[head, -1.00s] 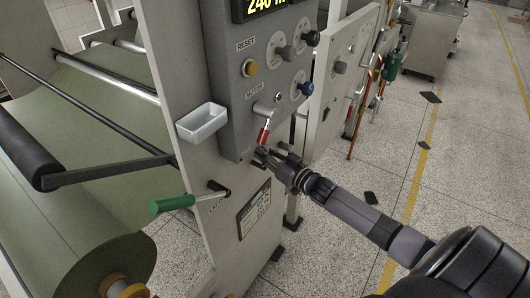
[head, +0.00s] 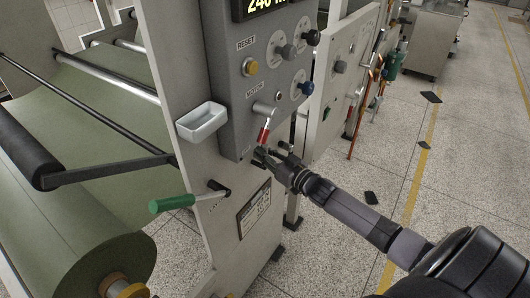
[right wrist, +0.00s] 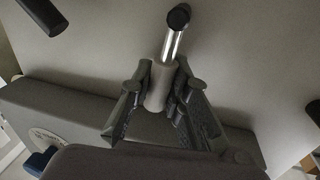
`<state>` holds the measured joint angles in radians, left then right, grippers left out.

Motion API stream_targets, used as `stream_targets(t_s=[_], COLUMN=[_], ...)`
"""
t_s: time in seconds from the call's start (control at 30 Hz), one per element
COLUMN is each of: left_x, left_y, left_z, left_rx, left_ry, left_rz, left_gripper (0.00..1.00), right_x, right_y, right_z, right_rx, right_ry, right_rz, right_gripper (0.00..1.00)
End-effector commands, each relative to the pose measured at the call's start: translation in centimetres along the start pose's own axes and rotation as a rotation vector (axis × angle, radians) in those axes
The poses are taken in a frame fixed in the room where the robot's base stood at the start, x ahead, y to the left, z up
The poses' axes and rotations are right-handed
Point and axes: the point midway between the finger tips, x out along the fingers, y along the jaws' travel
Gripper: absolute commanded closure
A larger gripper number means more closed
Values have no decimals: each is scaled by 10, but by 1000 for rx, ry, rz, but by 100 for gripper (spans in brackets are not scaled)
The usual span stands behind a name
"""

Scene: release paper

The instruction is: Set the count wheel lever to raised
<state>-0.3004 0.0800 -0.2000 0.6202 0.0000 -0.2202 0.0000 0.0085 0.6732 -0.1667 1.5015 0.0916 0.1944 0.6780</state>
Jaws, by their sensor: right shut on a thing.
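My right gripper (head: 266,155) is at the lower edge of the grey control panel in the head view. In the right wrist view its two fingers (right wrist: 162,98) are shut on the grey grip of a short lever (right wrist: 161,85), which I take for the count wheel lever. The lever's chrome rod and black round end stick out beyond the fingers, towards the pale machine plate. In the head view the gripper hides this lever, so I cannot tell its position there. My left gripper is not in view.
A red-tipped lever (head: 264,130) hangs from the control panel (head: 233,105) just above my gripper. A white tray (head: 202,122) and a green-handled crank (head: 172,204) are to the left. A blue knob (head: 305,88) is above right. Open floor lies to the right.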

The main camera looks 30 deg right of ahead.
Motion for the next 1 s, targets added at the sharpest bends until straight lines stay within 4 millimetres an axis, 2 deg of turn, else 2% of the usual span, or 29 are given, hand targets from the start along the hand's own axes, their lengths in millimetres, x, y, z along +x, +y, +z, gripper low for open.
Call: stream_targets(t_s=[0.37,1.0], left_x=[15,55], left_y=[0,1], left_z=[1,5], left_rx=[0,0], left_ry=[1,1], left_rz=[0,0], left_gripper=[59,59], right_x=[-4,-10], right_y=[-17,-43], right_z=[6,23], right_rx=[-289,-825], right_ry=[59,165], right_rz=[-10,-29], right_gripper=[100,100])
